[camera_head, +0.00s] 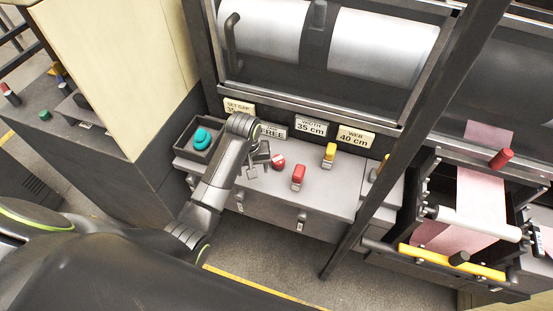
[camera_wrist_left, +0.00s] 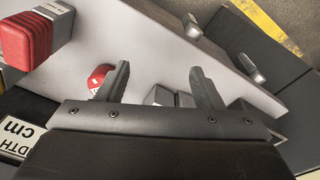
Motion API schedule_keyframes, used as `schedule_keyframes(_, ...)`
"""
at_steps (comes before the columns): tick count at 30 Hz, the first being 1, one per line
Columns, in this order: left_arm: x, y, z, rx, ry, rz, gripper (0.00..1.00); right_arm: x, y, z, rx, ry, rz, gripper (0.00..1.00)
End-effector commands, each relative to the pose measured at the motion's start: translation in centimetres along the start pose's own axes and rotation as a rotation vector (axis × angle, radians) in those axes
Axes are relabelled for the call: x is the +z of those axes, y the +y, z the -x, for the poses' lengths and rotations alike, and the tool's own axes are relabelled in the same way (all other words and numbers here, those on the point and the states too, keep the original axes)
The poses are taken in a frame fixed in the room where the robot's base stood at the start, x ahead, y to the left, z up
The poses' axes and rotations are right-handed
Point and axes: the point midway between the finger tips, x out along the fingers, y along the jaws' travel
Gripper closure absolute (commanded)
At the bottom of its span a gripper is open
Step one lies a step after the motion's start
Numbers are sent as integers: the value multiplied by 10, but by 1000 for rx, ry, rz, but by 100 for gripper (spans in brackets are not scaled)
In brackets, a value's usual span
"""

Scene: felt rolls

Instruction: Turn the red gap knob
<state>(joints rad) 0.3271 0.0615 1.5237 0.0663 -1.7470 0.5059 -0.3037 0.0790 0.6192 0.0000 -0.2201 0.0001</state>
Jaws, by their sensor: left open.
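The round red knob (camera_head: 277,161) sits on the grey console top, below the label plates. My left gripper (camera_head: 259,160) is open just to the left of it in the head view. In the left wrist view the red knob (camera_wrist_left: 100,76) lies just outside the left-hand finger of my left gripper (camera_wrist_left: 160,68), partly hidden by that finger. It is not between the fingers, and I cannot tell whether they touch. My right gripper is not in view.
A red ribbed handle (camera_head: 298,175) stands right of the knob, also in the left wrist view (camera_wrist_left: 28,38). A yellow handle (camera_head: 330,153) is beyond it. A teal knob (camera_head: 202,138) sits in a dark tray at left. A dark diagonal post (camera_head: 400,145) crosses at right.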

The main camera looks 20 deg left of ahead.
Motion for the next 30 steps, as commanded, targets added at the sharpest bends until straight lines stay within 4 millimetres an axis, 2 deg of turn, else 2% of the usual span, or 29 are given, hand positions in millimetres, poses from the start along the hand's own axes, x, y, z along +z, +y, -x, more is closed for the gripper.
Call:
schedule_keyframes(3,-26,32,33,0,-20,37,40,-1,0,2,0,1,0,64)
schedule_keyframes(7,-49,62,73,-15,-50,86,40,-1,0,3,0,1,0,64)
schedule_keyframes(12,-63,85,109,-38,-75,130,40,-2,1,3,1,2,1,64)
schedule_keyframes(15,-66,91,118,-44,-81,141,40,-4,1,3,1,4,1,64)
schedule_keyframes(19,-66,92,115,-47,-85,145,40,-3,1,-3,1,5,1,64)
schedule_keyframes(23,-65,91,102,-46,-84,145,40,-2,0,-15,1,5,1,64)
schedule_keyframes(28,-63,90,81,-46,-84,144,40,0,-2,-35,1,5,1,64)
schedule_keyframes(30,-62,90,67,-46,-84,144,40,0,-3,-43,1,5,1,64)
